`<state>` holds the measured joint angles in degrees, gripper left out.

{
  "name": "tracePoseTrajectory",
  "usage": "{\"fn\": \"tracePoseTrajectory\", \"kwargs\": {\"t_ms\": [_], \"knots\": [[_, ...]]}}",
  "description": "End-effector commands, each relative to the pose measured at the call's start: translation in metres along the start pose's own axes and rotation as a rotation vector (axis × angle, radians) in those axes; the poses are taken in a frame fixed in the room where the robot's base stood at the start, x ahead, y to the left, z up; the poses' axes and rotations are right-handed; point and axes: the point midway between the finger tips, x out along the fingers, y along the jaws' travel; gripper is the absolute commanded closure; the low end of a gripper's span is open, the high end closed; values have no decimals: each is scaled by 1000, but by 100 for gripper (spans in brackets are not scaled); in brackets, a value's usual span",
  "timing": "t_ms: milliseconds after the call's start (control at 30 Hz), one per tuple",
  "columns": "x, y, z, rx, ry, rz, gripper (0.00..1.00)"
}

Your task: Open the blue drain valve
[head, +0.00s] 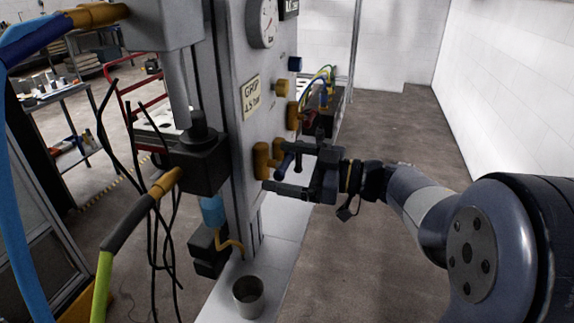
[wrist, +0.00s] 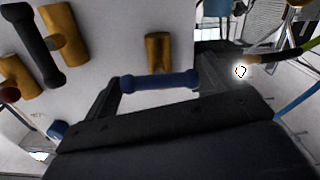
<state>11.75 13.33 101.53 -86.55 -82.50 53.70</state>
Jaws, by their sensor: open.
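The blue drain valve shows in the wrist view as a blue bar handle (wrist: 160,81) in front of a brass body (wrist: 158,52) on a pale panel. My gripper (wrist: 160,84) is open, with one finger at each end of the blue handle. I cannot tell whether the fingers touch it. In the head view my gripper (head: 277,168) is at the panel's right face, beside the brass fittings (head: 262,160). There the fingers partly hide the handle, a dark blue bar (head: 286,162).
A black-handled valve (wrist: 38,45) on brass sits left of the blue one in the wrist view. In the head view, a gauge (head: 263,22) and label (head: 251,97) are on the column. A metal cup (head: 248,297) stands on the base plate. The floor at right is clear.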

Motion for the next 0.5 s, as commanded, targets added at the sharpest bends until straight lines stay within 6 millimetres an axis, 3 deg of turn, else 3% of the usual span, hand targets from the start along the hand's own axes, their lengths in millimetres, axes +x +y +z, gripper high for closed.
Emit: {"fn": "tracePoseTrajectory", "kwargs": {"t_ms": [100,500], "knots": [[0,0,0,0,0,0,11],[0,0,0,1,0,0,44]]}}
